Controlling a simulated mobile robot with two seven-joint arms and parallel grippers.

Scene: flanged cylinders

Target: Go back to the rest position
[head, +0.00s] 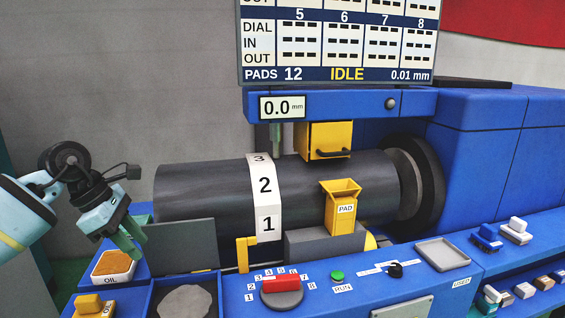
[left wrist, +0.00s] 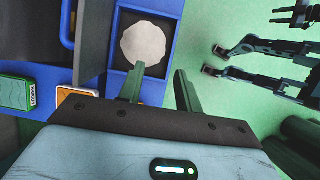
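My left gripper (head: 131,238) hangs at the left in the head view, with its green fingers pointing down beside the oil tray (head: 113,266). In the left wrist view, the two fingers of the left gripper (left wrist: 158,88) are apart with nothing between them. A pale round lump in a blue-walled bin (left wrist: 143,43) lies beyond the fingertips. My right gripper does not show clearly in either view.
A dark cylinder (head: 205,190) with a white numbered band (head: 265,185) lies across the blue machine. A yellow PAD holder (head: 341,205) is in front. A red selector (head: 281,284), a green RUN button (head: 337,275) and a USED tray (head: 442,254) line the panel.

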